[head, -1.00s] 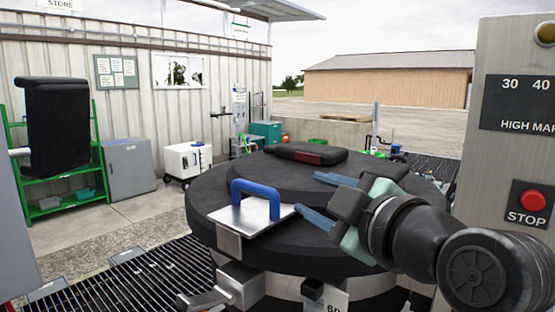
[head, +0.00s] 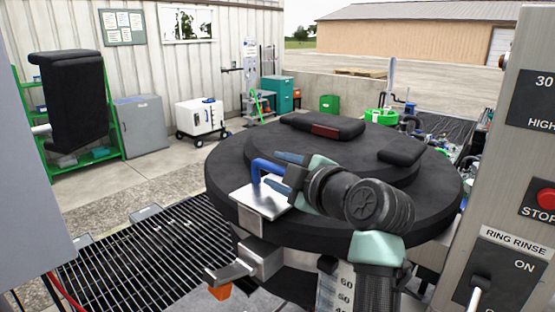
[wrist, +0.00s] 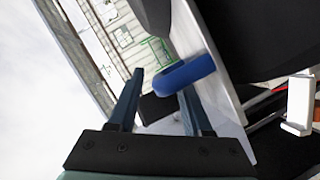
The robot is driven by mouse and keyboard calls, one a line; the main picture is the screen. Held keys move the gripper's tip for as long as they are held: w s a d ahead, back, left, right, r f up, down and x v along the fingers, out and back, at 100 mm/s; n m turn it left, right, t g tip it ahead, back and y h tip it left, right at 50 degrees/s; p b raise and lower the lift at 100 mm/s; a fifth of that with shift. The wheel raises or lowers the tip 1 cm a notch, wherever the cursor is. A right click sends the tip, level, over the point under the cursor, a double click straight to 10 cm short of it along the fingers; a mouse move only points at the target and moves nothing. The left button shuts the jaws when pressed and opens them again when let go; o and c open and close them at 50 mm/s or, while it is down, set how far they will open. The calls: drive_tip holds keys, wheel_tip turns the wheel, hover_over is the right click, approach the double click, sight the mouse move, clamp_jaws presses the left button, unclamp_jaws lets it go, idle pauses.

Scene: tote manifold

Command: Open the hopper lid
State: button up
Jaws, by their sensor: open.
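The round black hopper lid (head: 420,190) lies shut on the hopper. A silver plate (head: 262,203) with a blue handle (head: 256,171) sits at its near left edge. My gripper (head: 276,168) is open, with its fingers just beside the blue handle in the head view. In the wrist view my gripper (wrist: 157,95) has its two blue fingers apart. The blue handle (wrist: 184,73) shows there beyond the fingertips, close to the right finger. I cannot tell if they touch. A metal latch-like bracket (head: 243,264) sits below the lid's rim, partly above an orange piece (head: 221,291).
A control panel with a red STOP button (head: 546,199) and a ring rinse switch (head: 481,285) stands close on the right. A black padded part (head: 70,100) is at the left. Floor grating (head: 140,250) lies at the lower left. A white wheeled box (head: 201,119) stands behind.

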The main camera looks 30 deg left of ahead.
drive_tip(key=shift+w+a+f, duration=0.1)
drive_tip(key=shift+w+a, duration=0.1)
drive_tip(key=shift+a, duration=0.25)
drive_tip(key=shift+d, duration=0.1)
clamp_jaws()
idle(1.0)
